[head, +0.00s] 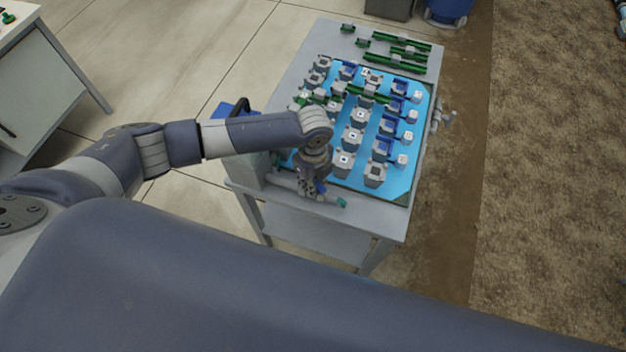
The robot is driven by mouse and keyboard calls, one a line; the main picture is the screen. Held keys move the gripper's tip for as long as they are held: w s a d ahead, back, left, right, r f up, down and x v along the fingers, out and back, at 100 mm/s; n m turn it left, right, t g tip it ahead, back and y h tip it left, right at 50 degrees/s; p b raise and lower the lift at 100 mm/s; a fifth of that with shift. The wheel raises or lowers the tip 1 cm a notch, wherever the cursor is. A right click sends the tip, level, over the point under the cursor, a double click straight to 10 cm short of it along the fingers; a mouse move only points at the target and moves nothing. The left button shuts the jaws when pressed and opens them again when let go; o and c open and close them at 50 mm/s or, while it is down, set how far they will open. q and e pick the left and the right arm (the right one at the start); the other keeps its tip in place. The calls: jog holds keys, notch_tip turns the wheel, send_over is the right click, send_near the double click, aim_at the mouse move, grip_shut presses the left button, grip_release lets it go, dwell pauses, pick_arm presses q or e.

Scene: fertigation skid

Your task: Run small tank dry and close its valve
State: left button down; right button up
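My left gripper (312,186) points down at the front left corner of a grey table (380,226). It is over a short grey pipe (328,197) with a teal end (342,203) and a small blue part (320,188), possibly a valve handle. I cannot tell whether the gripper touches them or whether its fingers are open or shut. A grey-green box (249,169), possibly the small tank, stands beside the pipe at the table's left edge, partly behind my forearm. Its contents and the valve's position cannot be made out. My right gripper is not in view.
A light blue panel (408,178) on the table carries rows of grey and blue blocks. Green strips (395,62) lie at the back, and grey fittings (443,115) sit at the right edge. A blue object (232,108) is behind my forearm. Bare soil (550,190) lies right.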

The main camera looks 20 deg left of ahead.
pick_arm(q)
jog(key=m, duration=0.3)
jog(key=shift+m, duration=0.4)
jog(key=m, duration=0.3)
jog(key=shift+m, duration=0.3)
jog(key=m, duration=0.3)
jog(key=shift+m+b, duration=0.3)
jog(key=m, duration=0.3)
jog(key=c, duration=1.4)
grip_release()
